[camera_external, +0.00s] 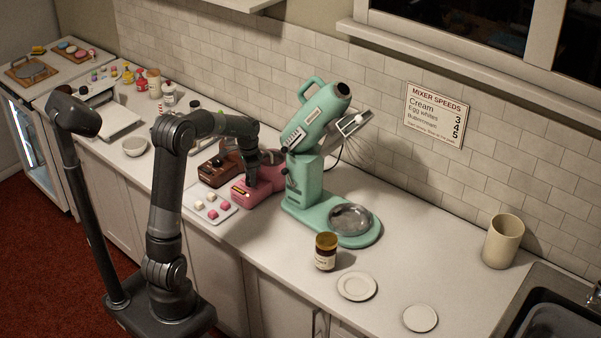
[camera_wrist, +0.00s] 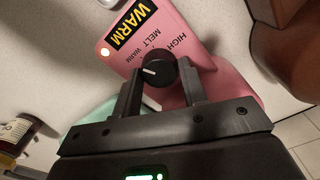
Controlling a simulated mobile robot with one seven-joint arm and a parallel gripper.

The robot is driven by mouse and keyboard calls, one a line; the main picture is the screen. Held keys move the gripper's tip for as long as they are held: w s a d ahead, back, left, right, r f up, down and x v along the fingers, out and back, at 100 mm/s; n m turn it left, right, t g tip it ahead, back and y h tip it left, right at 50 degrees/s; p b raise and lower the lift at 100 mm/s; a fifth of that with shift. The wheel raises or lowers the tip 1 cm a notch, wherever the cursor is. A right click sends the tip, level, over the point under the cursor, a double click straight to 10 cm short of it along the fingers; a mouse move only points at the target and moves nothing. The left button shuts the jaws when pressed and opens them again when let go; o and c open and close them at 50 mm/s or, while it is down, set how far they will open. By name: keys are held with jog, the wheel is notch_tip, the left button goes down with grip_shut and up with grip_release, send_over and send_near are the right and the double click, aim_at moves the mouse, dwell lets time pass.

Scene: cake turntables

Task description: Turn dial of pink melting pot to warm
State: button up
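The pink melting pot (camera_external: 266,180) stands on the counter beside the green mixer. In the wrist view its pink top (camera_wrist: 204,24) carries a large yellow WARM label (camera_wrist: 132,23) and small words HIGH, MELT and WARM. Its round black dial (camera_wrist: 158,73) has a white mark that points to the left in this view, near the small WARM. A small pale light (camera_wrist: 105,52) shows at the pot's corner. My gripper (camera_wrist: 160,80) has one finger on each side of the dial. The fingers are very close to it; I cannot tell whether they touch. In the external view my gripper (camera_external: 250,178) is over the pot.
The green mixer (camera_external: 310,170) stands close on the right. A brown pot (camera_external: 218,167) is close on the left, and a white tray with pink and white cubes (camera_external: 212,215) lies in front. A brown jar (camera_external: 326,252) stands further right. Several small items crowd the counter's far left.

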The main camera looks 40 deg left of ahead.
jog(key=o, duration=0.4)
jog(key=shift+r, duration=0.1)
notch_tip(320, 180, up, 11)
jog(key=shift+f, duration=0.2)
dwell(0.4)
jog(key=s+d+r+n+t, duration=0.1)
jog(key=s+d+r, duration=0.15)
jog(key=s, duration=0.35)
jog(key=s+d+r+n+t, duration=0.1)
jog(key=s+d+r+t, duration=0.1)
jog(key=s+d, duration=0.3)
jog(key=s+d+f+n+t, duration=0.1)
jog(key=s, duration=0.6)
jog(key=s+d+f+n+t, duration=0.1)
jog(key=s+d+f+n, duration=0.1)
jog(key=s, duration=0.5)
jog(key=shift+s+f+t, duration=0.15)
jog(key=shift+s+t, duration=0.15)
jog(key=shift+s, duration=0.1)
